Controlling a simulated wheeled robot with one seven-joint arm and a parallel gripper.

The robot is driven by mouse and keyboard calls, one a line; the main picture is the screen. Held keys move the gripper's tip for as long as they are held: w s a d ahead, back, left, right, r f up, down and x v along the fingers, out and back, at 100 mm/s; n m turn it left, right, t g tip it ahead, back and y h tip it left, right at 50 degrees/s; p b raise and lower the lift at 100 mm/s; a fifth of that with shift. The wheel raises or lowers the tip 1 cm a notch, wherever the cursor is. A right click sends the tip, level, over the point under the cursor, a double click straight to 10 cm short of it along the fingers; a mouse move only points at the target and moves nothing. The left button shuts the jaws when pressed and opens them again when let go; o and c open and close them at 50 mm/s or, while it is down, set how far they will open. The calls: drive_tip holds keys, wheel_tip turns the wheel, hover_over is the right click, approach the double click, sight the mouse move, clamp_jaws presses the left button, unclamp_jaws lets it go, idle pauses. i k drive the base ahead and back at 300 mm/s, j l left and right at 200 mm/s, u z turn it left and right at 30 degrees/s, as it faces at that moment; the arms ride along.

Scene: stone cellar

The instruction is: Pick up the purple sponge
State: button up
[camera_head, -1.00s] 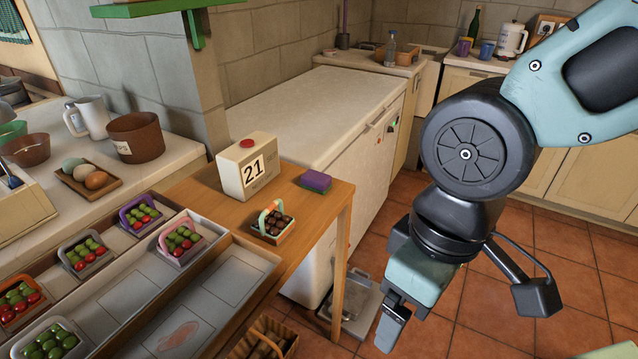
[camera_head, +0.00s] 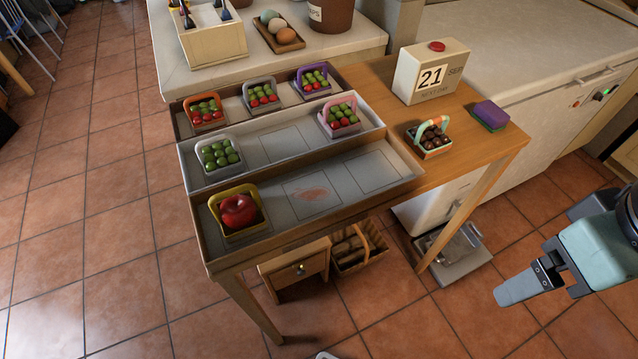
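The purple sponge (camera_head: 491,113) is a small block, purple on top with a green layer underneath. It lies flat on the right end of the wooden table (camera_head: 470,152), near the table's right edge. My gripper (camera_head: 520,288) is at the lower right, beyond the table's right end and over the tiled floor. It is apart from the sponge, which is up and slightly left of it in the picture. Only one finger shows clearly, so its opening cannot be judged. Nothing is seen held in it.
A basket of dark balls (camera_head: 430,139) stands left of the sponge. A calendar box (camera_head: 431,72) stands behind it. Stepped trays (camera_head: 385,192) with fruit baskets fill the table's left. A white chest (camera_head: 530,50) stands behind the table.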

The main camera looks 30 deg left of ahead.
sight(489, 114)
drive_tip(key=i+l, duration=0.15)
drive_tip(key=i, duration=0.9)
